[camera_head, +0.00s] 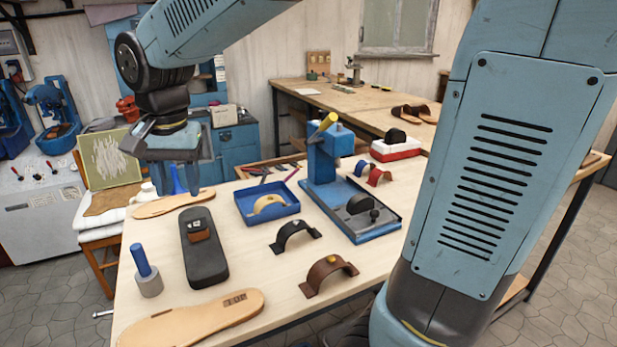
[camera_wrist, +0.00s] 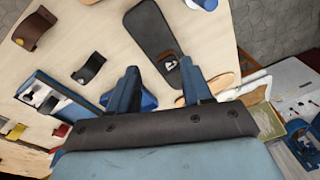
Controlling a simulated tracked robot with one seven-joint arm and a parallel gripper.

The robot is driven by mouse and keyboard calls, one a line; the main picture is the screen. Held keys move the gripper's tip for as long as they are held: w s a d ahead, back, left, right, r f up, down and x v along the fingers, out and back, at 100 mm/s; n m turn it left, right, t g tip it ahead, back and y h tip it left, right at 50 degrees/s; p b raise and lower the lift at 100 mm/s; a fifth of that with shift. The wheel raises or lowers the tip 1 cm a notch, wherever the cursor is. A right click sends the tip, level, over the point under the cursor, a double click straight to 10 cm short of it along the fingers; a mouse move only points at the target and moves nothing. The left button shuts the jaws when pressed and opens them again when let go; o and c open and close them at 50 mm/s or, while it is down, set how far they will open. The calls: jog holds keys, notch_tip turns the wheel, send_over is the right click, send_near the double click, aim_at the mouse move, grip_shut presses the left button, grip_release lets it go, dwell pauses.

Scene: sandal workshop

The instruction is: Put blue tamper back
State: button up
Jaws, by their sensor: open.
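The blue tamper (camera_head: 141,262), a blue handle on a round grey base, stands slightly tilted near the left edge of the light wooden table (camera_head: 282,327). A blue and whitish piece at the top edge of the wrist view (camera_wrist: 203,3) looks like it, cut off. My gripper (camera_head: 175,184) is open above the table's far left part, behind the tamper and apart from it. Its two blue fingers also show in the wrist view (camera_wrist: 159,80), with nothing held between them.
A black sole (camera_head: 204,260), tan insoles (camera_head: 188,320), a blue tray (camera_head: 268,217), a black strap (camera_head: 295,234) and a brown strap (camera_head: 329,274) lie on the table. A tall blue press (camera_head: 322,165) stands at the back. Bare wood surrounds the tamper.

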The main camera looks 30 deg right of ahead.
jog(key=s+d+n+t, duration=0.1)
jog(key=s+d, duration=0.2)
jog(key=d, duration=0.4)
jog(key=s+d+n+t, duration=0.1)
jog(key=s+d, duration=0.3)
jog(key=d, duration=0.3)
jog(key=s+d+r+n+t, duration=0.1)
jog(key=s+d+n+t, duration=0.1)
jog(key=s+d, duration=0.2)
jog(key=d, duration=0.3)
jog(key=shift+s, duration=0.2)
